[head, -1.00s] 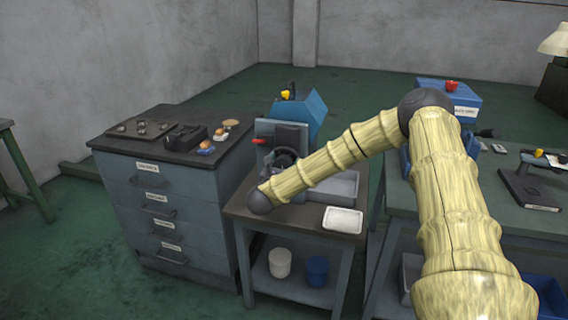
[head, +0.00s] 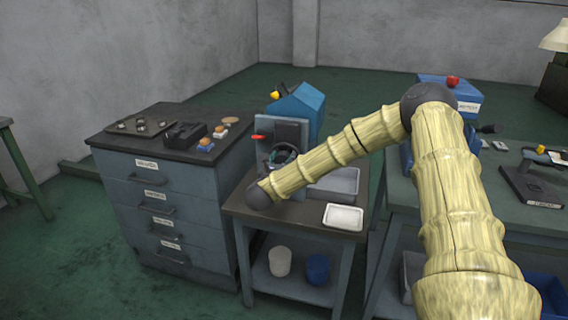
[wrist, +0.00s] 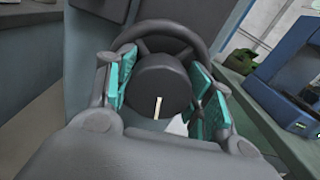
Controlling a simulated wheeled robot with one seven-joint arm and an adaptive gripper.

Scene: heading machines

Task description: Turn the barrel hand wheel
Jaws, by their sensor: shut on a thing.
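The barrel hand wheel (wrist: 203,42) is a dark round wheel with a thick rim, spokes and a wide hub (wrist: 158,85) with a white mark line. It is on the grey machine on the small table, partly hidden in the head view (head: 284,154). My gripper (wrist: 163,90) reaches through the rim's near side, with its teal-padded fingers on either side of the hub. It is shut on the wheel at the hub. The lower part of the hub and rim is hidden by my gripper.
A red lever (head: 258,137) sticks out left of the wheel. A grey tray (head: 338,183) and a white tray (head: 343,217) share the small table. A drawer cabinet (head: 157,200) stands to the left and a workbench (head: 400,200) to the right.

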